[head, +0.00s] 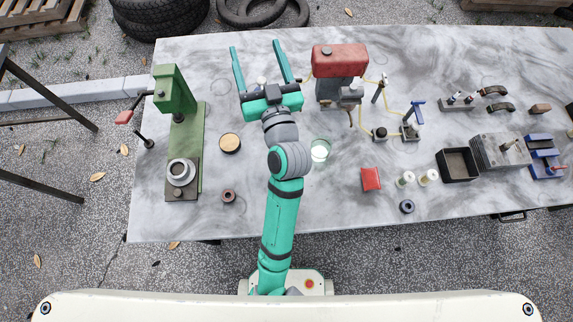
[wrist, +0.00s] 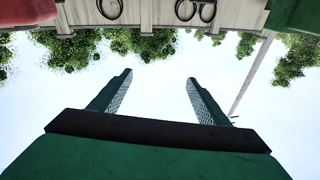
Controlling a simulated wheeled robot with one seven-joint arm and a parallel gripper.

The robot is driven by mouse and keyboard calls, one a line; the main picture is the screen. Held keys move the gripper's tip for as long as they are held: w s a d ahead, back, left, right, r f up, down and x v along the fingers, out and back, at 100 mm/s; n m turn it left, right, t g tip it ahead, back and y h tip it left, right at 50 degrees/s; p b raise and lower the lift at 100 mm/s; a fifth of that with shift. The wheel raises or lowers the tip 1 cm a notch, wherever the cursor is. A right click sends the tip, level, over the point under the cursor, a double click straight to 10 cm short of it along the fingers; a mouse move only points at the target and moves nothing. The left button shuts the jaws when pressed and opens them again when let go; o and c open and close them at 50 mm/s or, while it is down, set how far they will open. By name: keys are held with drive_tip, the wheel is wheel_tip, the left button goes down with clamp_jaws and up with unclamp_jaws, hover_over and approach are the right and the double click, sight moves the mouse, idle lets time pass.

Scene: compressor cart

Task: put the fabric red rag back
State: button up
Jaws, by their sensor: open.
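A small red folded square (head: 371,179), which looks like the fabric rag, lies flat on the marble-patterned table (head: 300,215) right of the middle, near the front. My gripper (head: 256,46) is open and empty, raised over the back of the table, with its fingers pointing away from me. It is well to the left of and behind the rag, apart from it. In the wrist view the two fingers (wrist: 159,78) stand apart against the sky, with nothing between them. The rag is not in the wrist view.
A green press (head: 178,95) stands at the left and a red-topped compressor (head: 340,60) at the back middle. Two pale spools (head: 417,178), a black bin (head: 458,164) and a grey block (head: 500,151) stand right of the rag. A glass jar (head: 320,151) stands beside my arm.

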drive_tip(key=s+d+f+m+g+h, duration=0.1)
drive_tip(key=s+f+h, duration=0.1)
drive_tip(key=s+f, duration=0.4)
drive_tip(key=s+d+f+m+g+h, duration=0.1)
drive_tip(key=s+f+m+h, duration=0.1)
drive_tip(key=s+f, duration=0.5)
drive_tip(key=s+d+f+m+g+h, duration=0.1)
drive_tip(key=s+f+m+h, duration=0.1)
drive_tip(key=s+f, duration=0.5)
drive_tip(key=shift+s+d+f+h, duration=0.15)
drive_tip(key=shift+s+h, duration=0.1)
drive_tip(key=shift+s, duration=1.05)
drive_tip(key=shift+s+d+h, duration=0.15)
drive_tip(key=shift+s+h, duration=0.1)
drive_tip(key=shift+s, duration=1.05)
drive_tip(key=s+d+n+y, duration=0.1)
drive_tip(key=s+d+n, duration=0.1)
drive_tip(key=s, duration=0.9)
drive_tip(key=shift+d+n+g, duration=0.3)
drive_tip(key=shift+d, duration=0.25)
drive_tip(key=shift+c, duration=0.2)
